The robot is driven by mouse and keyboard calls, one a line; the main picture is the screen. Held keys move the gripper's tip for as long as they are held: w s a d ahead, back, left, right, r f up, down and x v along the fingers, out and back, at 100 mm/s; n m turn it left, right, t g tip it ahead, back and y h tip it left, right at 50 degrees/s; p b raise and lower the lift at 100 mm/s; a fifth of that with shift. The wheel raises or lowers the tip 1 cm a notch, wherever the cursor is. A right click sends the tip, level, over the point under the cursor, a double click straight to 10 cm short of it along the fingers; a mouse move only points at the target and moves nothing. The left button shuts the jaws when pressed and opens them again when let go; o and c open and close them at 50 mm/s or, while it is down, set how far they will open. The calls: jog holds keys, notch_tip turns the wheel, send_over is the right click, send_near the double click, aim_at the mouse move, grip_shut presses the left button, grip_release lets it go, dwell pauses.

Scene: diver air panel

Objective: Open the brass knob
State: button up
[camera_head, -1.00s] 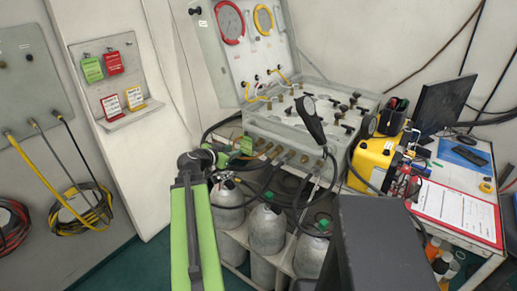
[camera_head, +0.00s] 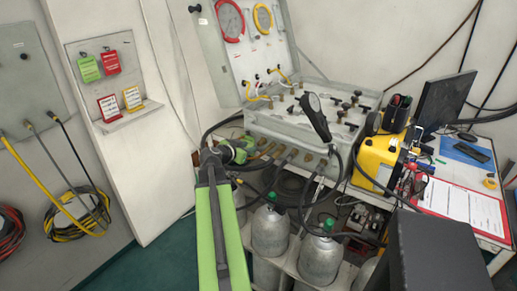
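The air panel case (camera_head: 285,128) stands open on a table, with black knobs on its top and several brass fittings (camera_head: 267,149) along its lower front edge. I cannot tell which brass part is the brass knob; it may be among these fittings or behind my gripper. My green arm reaches up from the bottom of the view. My gripper (camera_head: 240,150) is at the left end of the case's front edge, close to the fittings. Its fingers are small and partly hidden by the wrist, so contact and opening are unclear.
A black gauge on a hose (camera_head: 317,117) stands before the panel. Grey cylinders (camera_head: 321,258) stand under the table. A yellow case (camera_head: 377,162), a monitor (camera_head: 445,99) and a red clipboard (camera_head: 463,208) are at the right.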

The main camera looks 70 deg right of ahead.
aim_at(258, 144)
jog(key=b+x, duration=0.3)
jog(key=x, duration=0.6)
jog(key=shift+w+d+f, duration=0.15)
jog(key=shift+f, duration=0.05)
jog(key=shift+c, duration=0.4)
grip_shut()
